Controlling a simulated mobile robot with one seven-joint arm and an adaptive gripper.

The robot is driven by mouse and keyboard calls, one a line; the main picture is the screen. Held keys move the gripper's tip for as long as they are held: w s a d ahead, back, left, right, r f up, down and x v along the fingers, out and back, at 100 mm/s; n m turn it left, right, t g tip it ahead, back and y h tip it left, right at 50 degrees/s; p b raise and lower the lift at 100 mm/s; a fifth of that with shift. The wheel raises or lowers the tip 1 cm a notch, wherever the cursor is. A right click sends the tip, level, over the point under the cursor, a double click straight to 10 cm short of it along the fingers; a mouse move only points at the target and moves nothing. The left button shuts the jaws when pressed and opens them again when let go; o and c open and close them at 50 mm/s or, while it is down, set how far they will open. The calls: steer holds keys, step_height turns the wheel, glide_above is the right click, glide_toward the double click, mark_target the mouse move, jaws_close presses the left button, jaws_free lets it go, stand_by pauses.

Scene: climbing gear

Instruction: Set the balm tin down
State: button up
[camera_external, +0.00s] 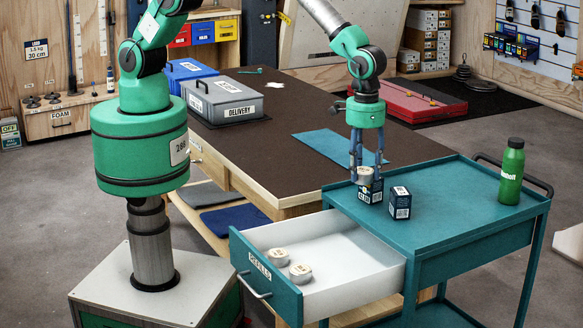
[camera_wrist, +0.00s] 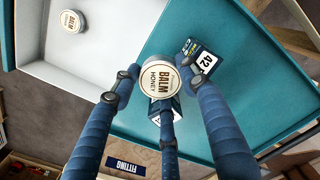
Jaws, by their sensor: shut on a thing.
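My gripper (camera_external: 367,165) has its blue fingers shut around a round, pale balm tin (camera_external: 365,175) above the left part of the teal cart top (camera_external: 450,205). The tin's lid faces the wrist camera and reads "BALM HONEY" (camera_wrist: 160,78). The tin is level, directly over a small dark box (camera_external: 371,192). I cannot tell whether it touches the box's top. In the wrist view the tin and a finger hide much of that box (camera_wrist: 166,112).
A second dark box (camera_external: 400,203) stands close on the right, numbered 42 in the wrist view (camera_wrist: 205,61). A green bottle (camera_external: 511,171) stands farther right. The open white drawer (camera_external: 345,262) holds two tins (camera_external: 278,256). The cart top's middle is clear.

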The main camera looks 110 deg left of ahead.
steer(key=s+a+n+b, duration=0.1)
steer(key=s+a+n, duration=0.3)
steer(key=a, duration=1.3)
steer(key=s+a+n+b, duration=0.15)
steer(key=s+a, duration=0.45)
steer(key=a, duration=1)
steer(key=s+a+f+n+b, duration=0.1)
steer(key=s+a+n, duration=0.2)
steer(key=s+a, duration=0.9)
steer(key=s+a+f+n+b, duration=0.1)
steer(key=s+a+n, duration=0.3)
steer(key=s+a, duration=0.85)
steer(key=shift+s+d+f, duration=0.9)
steer(key=shift+d+f, duration=0.05)
steer(key=shift+f, duration=0.15)
steer(key=shift+s+d+f, duration=0.85)
steer(key=shift+d+f, duration=0.1)
steer(key=shift+f, duration=0.15)
steer(key=shift+w, duration=0.1)
steer(key=w+a, duration=0.3)
steer(key=w, duration=0.1)
steer(key=w+a+f+b, duration=0.1)
steer(key=w+a, duration=0.2)
steer(key=w, duration=0.1)
steer(key=w+a+b, duration=0.1)
steer(key=w+a, duration=0.2)
steer(key=w, duration=0.2)
steer(key=shift+a+f, duration=0.1)
steer(key=shift+f, duration=0.1)
steer(key=shift+f, duration=0.15)
